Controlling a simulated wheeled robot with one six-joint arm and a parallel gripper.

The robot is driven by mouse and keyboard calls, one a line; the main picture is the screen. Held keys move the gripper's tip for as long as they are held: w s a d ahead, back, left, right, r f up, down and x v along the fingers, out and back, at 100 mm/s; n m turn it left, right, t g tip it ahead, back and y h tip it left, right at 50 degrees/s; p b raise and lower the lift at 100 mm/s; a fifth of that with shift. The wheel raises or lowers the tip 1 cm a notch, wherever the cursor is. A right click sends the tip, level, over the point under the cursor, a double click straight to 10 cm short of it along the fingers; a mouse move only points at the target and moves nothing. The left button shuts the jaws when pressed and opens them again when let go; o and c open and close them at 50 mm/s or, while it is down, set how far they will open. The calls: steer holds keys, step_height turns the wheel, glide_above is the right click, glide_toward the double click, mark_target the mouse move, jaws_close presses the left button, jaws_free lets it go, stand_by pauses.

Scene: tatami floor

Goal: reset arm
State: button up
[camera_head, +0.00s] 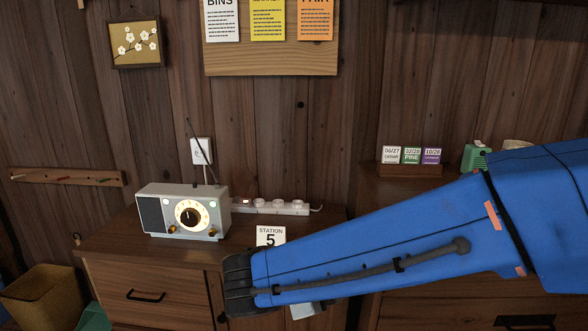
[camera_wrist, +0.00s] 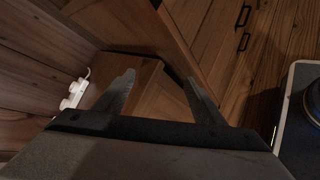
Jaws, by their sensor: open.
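My blue arm reaches in from the right in the head view and spans the front of the wooden cabinets. Its dark wrist end is in front of the left cabinet, near the station 5 card (camera_head: 270,236). In the wrist view my gripper (camera_wrist: 160,92) shows two dark fingers spread apart with nothing between them. Wooden cabinet surfaces lie beyond the fingers. In the head view the fingers are mostly hidden behind the arm.
A grey radio (camera_head: 182,212) stands on the left cabinet (camera_head: 118,245). A white power strip (camera_head: 268,206) lies behind the card and also shows in the wrist view (camera_wrist: 73,95). Date cards (camera_head: 411,156) and a green object (camera_head: 475,157) stand on the right cabinet. A woven basket (camera_head: 40,298) is at lower left.

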steer(key=s+d+f+m+g+y, duration=0.1)
steer(key=s+d+m+g, duration=0.15)
steer(key=d, duration=0.35)
steer(key=s+d+f+m+g, duration=0.1)
steer(key=d+m+g, duration=0.15)
steer(key=d, duration=0.45)
steer(key=s+d+f+m+t+y, duration=0.1)
steer(key=s+d+m+y, duration=0.5)
steer(key=s+m, duration=0.5)
steer(key=shift+s+d+m+y, duration=0.2)
steer(key=shift+d+m+y, duration=0.2)
steer(key=shift+d+m, duration=0.7)
steer(key=shift+a, duration=0.15)
